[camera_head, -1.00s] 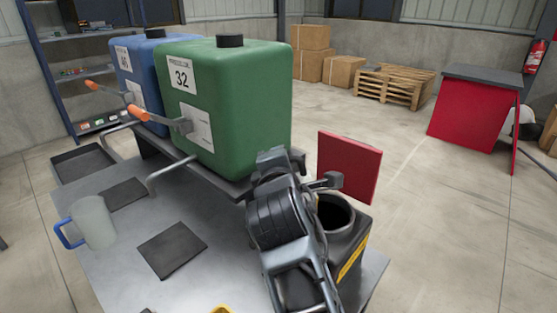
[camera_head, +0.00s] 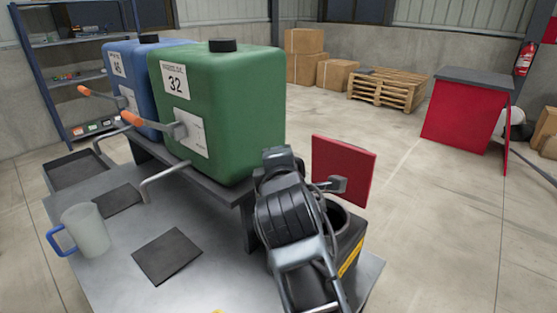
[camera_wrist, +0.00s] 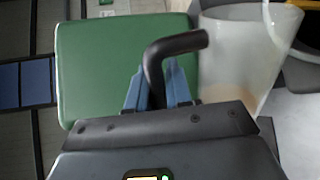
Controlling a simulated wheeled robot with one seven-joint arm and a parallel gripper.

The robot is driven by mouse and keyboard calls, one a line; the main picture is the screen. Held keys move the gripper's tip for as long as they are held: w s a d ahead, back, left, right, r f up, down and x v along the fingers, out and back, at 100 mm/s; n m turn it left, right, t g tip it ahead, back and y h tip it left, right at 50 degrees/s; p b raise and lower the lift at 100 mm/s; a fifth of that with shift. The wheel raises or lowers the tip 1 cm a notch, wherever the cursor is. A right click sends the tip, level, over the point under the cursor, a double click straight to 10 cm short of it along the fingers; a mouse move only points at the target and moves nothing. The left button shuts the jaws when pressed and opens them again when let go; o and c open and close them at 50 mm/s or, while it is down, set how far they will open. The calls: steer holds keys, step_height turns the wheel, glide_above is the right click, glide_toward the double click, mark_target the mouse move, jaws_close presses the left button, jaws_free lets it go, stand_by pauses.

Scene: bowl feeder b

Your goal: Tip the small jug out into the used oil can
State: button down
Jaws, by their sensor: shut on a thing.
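My gripper (camera_wrist: 160,92) is shut on the dark bent handle of the small jug (camera_wrist: 238,50), a translucent white vessel at the right of the wrist view. A beige-brown patch shows low in the jug. In the head view my arm hides the gripper and the jug. The used oil can (camera_head: 352,250) is black with a yellow label, at the table's right end. Its round mouth is open and partly hidden behind my arm. The can's dark rim (camera_wrist: 297,58) also shows in the wrist view, beyond the jug's right side.
A green tank (camera_head: 235,115) and a blue tank (camera_head: 118,65) with orange-handled taps stand on a raised shelf. A larger blue-handled jug (camera_head: 88,232) stands at the table's left, near dark mats (camera_head: 168,256). A red panel (camera_head: 343,170) stands upright behind the can.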

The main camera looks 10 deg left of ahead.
steer(key=shift+d+r, duration=0.1)
stand_by(0.3)
steer(key=shift+w+d+r+m, duration=0.15)
steer(key=shift+d+r+m, duration=0.2)
steer(key=shift+d+m, duration=0.25)
steer(key=shift+d, duration=0.1)
stand_by(0.6)
steer(key=shift+w+d+r+m+y, duration=0.15)
steer(key=shift+d+r+m+y, duration=0.15)
steer(key=shift+d+m+y, duration=0.25)
steer(key=shift+d+m, duration=0.2)
steer(key=shift+m, duration=0.05)
stand_by(0.6)
steer(key=shift+w+d+r+m, duration=0.15)
steer(key=shift+d+r+m, duration=0.1)
steer(key=shift+d+m, duration=0.35)
steer(key=shift+d, duration=0.1)
stand_by(2.4)
